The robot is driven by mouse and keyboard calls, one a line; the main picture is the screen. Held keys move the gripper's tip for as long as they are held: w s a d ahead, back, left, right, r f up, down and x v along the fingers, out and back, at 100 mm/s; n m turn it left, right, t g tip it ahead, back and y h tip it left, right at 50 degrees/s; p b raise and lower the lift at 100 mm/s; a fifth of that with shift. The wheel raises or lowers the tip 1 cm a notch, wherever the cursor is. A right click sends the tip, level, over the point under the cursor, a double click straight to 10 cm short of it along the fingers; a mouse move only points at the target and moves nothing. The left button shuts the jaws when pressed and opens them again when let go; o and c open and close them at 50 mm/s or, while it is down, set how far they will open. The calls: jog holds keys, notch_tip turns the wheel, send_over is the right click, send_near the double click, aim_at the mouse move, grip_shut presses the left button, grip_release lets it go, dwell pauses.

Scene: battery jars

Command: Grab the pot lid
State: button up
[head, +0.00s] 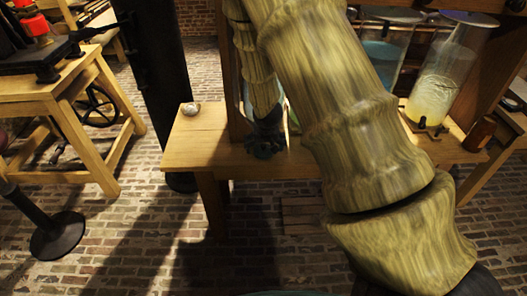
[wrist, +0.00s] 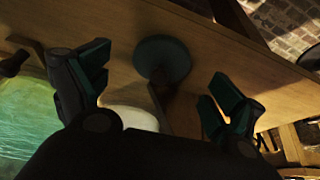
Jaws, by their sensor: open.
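A small, rounded, greyish object (head: 190,108), which looks like the pot lid, lies near the left end of the wooden bench. In the wrist view a dark teal round disc (wrist: 162,58) shows against the bench top, between and beyond my fingertips; it may be the same lid, but I cannot be sure. My gripper (head: 265,145) points down over the bench, to the right of the small object and apart from it. In the wrist view my gripper (wrist: 158,72) is open, with its two fingers spread and nothing between them in contact.
Glass jars (head: 437,85) with liquid stand on the bench (head: 190,150) to the right, partly behind my arm. A brown jar (head: 479,133) stands near the front edge. A wooden post rises beside my gripper. Another wooden table (head: 60,95) stands at left; brick floor lies between.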

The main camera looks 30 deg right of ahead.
aim_at(264, 151)
jog(key=shift+x, duration=1.9)
jog(key=shift+a, duration=0.15)
jog(key=c, duration=1.1)
